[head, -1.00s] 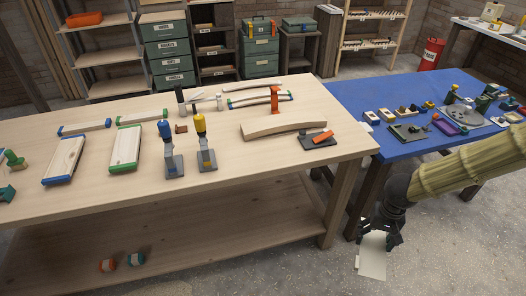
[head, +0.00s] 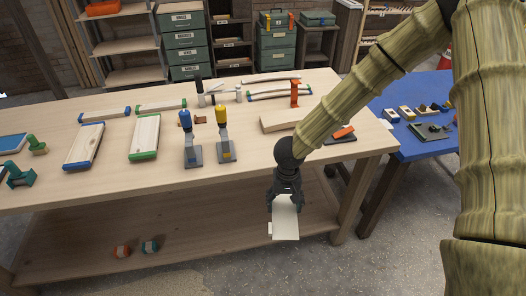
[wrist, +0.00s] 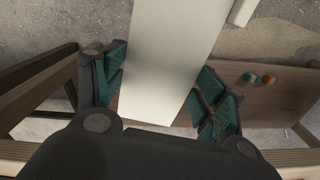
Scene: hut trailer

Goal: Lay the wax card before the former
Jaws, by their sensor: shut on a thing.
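A pale, cream wax card (head: 286,222) hangs from my gripper (head: 285,196) in the head view, in front of the wooden bench's front edge and below its top. My gripper is shut on the card's upper end. In the wrist view the card (wrist: 172,45) runs out between the green-padded fingers (wrist: 165,88). A curved, pale wooden block (head: 277,121), which looks like the former, lies on the bench top at the right. My arm hides its right part. The card is apart from it.
The wooden bench (head: 110,186) carries edged boards (head: 144,136), a blue-topped stand (head: 190,148) and a yellow-topped stand (head: 224,143). The top's front strip is mostly clear. A blue table (head: 395,152) with small parts stands right.

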